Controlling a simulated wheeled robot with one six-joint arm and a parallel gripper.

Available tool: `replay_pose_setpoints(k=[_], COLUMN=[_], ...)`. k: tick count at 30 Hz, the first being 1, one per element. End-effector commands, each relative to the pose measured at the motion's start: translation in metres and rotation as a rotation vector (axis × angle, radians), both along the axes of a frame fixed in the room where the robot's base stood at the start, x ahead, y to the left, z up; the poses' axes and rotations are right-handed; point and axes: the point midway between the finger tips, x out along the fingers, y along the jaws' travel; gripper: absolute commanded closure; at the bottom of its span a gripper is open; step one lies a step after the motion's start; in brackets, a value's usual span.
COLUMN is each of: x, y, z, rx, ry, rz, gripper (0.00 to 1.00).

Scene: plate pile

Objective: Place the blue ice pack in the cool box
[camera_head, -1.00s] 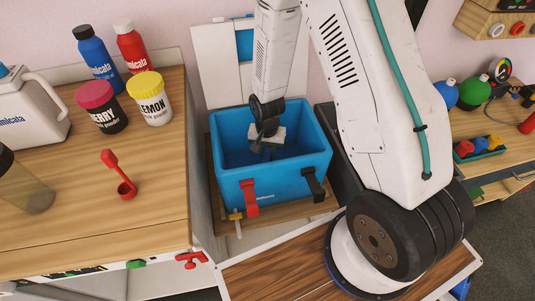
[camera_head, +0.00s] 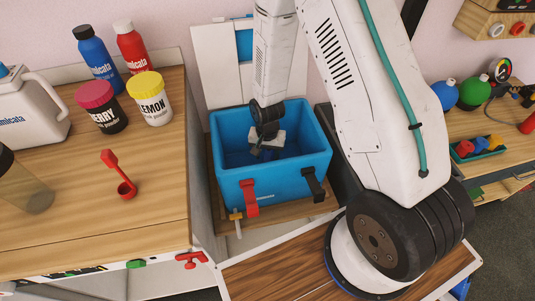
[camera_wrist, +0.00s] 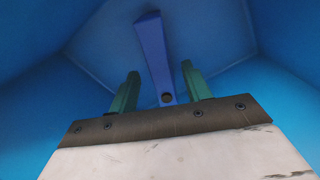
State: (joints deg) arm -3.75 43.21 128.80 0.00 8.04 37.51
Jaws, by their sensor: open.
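The blue cool box (camera_head: 228,178) stands open beside the counter, and its blue inner walls fill the wrist view (camera_wrist: 35,110). My gripper (camera_head: 268,150) is inside its opening. In the wrist view my gripper (camera_wrist: 160,74) is open, with its two green fingers apart. A darker blue, narrow flat piece (camera_wrist: 154,50), which looks like the ice pack, shows inside the box between and beyond the fingers. A small round dark spot is near its close end. Gaps show between it and both fingers. I cannot make out the ice pack in the head view.
The counter (camera_head: 100,225) at left holds a red scoop (camera_head: 125,188), a berry jar (camera_head: 101,106), a lemon jar (camera_head: 150,98), two bottles and a white jug (camera_head: 30,115). Red (camera_head: 250,198) and black latches are on the box front. A shelf with flasks is at right.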

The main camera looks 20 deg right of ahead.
Motion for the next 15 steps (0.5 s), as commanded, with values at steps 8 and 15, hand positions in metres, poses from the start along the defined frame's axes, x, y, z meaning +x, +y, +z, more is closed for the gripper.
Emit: replay_pose_setpoints(k=[8,15], x=[0.002,0.001], y=[0.0,0.0], z=[0.048,0.094], rx=[0.0,0.0], ry=[-0.007,-0.005], rz=[0.0,0.0], gripper=[0.52,0.52])
